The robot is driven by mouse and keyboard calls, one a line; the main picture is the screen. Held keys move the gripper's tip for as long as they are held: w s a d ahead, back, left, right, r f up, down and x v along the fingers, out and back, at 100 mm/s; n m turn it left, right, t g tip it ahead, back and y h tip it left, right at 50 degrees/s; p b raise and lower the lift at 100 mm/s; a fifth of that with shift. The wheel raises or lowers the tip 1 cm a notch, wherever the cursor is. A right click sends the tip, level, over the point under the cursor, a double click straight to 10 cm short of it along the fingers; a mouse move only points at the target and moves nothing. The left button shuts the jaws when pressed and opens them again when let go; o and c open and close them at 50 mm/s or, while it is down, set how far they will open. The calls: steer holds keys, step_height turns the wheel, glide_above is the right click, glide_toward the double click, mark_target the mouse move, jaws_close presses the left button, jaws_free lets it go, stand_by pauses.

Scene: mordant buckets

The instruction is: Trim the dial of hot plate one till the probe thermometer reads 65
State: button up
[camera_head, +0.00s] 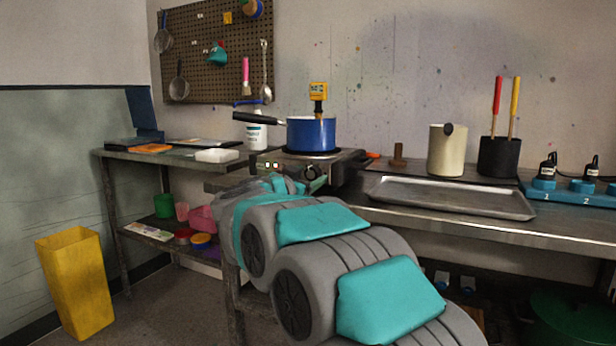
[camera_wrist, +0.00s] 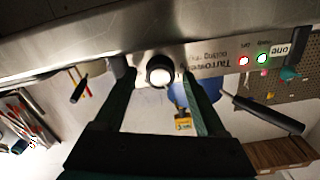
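Hot plate one (camera_head: 348,158) stands on the steel bench, with a blue pot (camera_head: 311,133) on it. The yellow probe thermometer (camera_head: 318,89) rises from the pot; its digits are too small to read surely. In the wrist view, the picture is turned over, and the hot plate's front panel (camera_wrist: 215,62) bears a tag "one" and a red and a green light. The dial (camera_wrist: 159,70) is a round knob with a pale face. My gripper (camera_wrist: 157,76) is open, its two fingers on either side of the dial, with small gaps visible.
The pot's black handle (camera_head: 258,118) points left. A steel tray (camera_head: 450,196) lies at the bench front on the right. Behind it stand a cream jug (camera_head: 446,155) and a black pot with red and yellow handled tools (camera_head: 498,157). A yellow bin (camera_head: 76,280) stands on the floor.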

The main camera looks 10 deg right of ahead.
jaws_close()
stand_by(0.3)
stand_by(0.3)
steer(key=m, duration=0.2)
steer(key=shift+a+m, duration=0.1)
steer(key=shift+m, duration=0.3)
steer(key=shift+m+b, duration=0.4)
steer(key=shift+m, duration=1.8)
steer(key=shift+o, duration=0.4)
jaws_free()
steer(key=v, duration=0.7)
steer(key=shift+s, duration=0.35)
